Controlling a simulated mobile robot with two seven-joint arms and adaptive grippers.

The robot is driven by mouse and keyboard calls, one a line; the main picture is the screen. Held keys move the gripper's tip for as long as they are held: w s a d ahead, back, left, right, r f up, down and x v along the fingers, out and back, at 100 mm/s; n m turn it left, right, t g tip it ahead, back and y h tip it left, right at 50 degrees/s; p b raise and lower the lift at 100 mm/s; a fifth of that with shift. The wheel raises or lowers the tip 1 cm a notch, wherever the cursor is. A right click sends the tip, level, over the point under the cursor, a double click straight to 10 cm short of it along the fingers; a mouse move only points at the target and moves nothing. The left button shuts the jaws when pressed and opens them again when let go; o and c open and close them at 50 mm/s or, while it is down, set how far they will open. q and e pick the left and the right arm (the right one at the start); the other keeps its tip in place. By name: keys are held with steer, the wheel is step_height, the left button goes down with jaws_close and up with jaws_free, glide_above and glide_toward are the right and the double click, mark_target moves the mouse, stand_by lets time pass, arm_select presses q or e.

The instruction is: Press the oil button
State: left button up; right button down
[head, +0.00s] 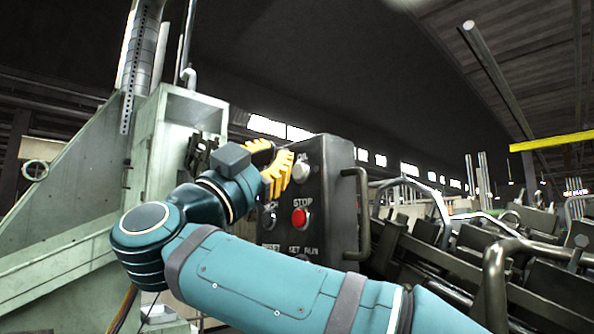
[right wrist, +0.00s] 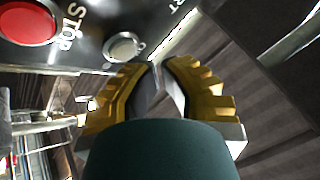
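A dark control box (head: 334,175) stands upright in the middle of the head view, with several buttons on its front. A red button (head: 299,217) sits under the word STOP. It also shows in the right wrist view (right wrist: 28,20). A silver button (right wrist: 123,48) is close to the fingertips there. A pale button (head: 301,170) is high on the panel, partly behind my fingers. Another button (head: 268,217) is left of the red one. I cannot read an oil label. My left gripper is out of view.
A bar handle (head: 358,215) stands out from the box's right side. A large pale green machine frame (head: 175,145) rises at the left. Dark machinery with curved rails (head: 450,250) fills the right.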

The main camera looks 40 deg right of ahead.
steer(key=shift+d, duration=0.2)
stand_by(0.5)
steer(key=shift+d, duration=0.25)
steer(key=shift+d+b, duration=0.3)
steer(key=shift+d, duration=0.15)
stand_by(0.7)
steer(key=shift+a, duration=0.9)
steer(key=a, duration=0.5)
steer(key=shift+s, duration=0.2)
stand_by(0.3)
stand_by(0.8)
